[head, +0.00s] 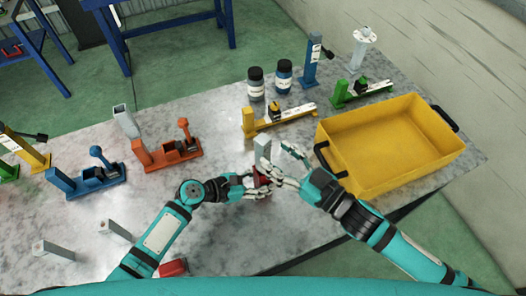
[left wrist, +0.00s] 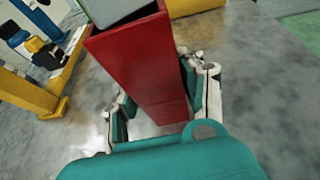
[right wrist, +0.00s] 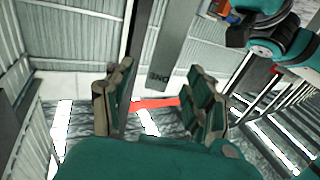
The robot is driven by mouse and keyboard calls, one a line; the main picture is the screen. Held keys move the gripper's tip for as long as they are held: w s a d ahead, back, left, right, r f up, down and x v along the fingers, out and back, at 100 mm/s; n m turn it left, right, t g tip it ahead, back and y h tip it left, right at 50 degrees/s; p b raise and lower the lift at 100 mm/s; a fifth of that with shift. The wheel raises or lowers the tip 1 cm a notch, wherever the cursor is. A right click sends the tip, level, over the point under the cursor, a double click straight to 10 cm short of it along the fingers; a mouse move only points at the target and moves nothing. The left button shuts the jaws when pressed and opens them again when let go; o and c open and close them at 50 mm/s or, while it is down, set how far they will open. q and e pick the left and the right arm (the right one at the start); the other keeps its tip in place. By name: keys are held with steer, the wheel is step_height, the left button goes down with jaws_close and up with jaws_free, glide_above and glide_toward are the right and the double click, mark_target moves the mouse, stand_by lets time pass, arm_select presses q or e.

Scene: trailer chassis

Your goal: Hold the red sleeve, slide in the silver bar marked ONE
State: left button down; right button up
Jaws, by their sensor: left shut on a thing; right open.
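The red sleeve (left wrist: 140,60) stands upright in the left wrist view, between the fingers of my left gripper (left wrist: 160,105), which is shut on it. In the head view the sleeve (head: 261,181) is partly hidden by my grippers. The silver bar (head: 262,152) rises above the sleeve; in the left wrist view the bar (left wrist: 112,10) is at the sleeve's top opening. How deep it sits cannot be told. My right gripper (right wrist: 160,100) is open beside the bar. The right wrist view shows the word ONE on the silver bar (right wrist: 173,45).
A yellow bin (head: 385,150) stands to the right. Yellow (head: 280,120), orange (head: 165,155) and blue (head: 85,182) fixtures stand behind and left. Grey pieces (head: 52,250) and a red piece (head: 173,267) are at front left. Two bottles (head: 284,75) stand at the back.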

mark_target(268, 151)
steer(key=x, duration=0.5)
steer(key=shift+a, duration=0.1)
steer(key=shift+s, duration=0.1)
jaws_close()
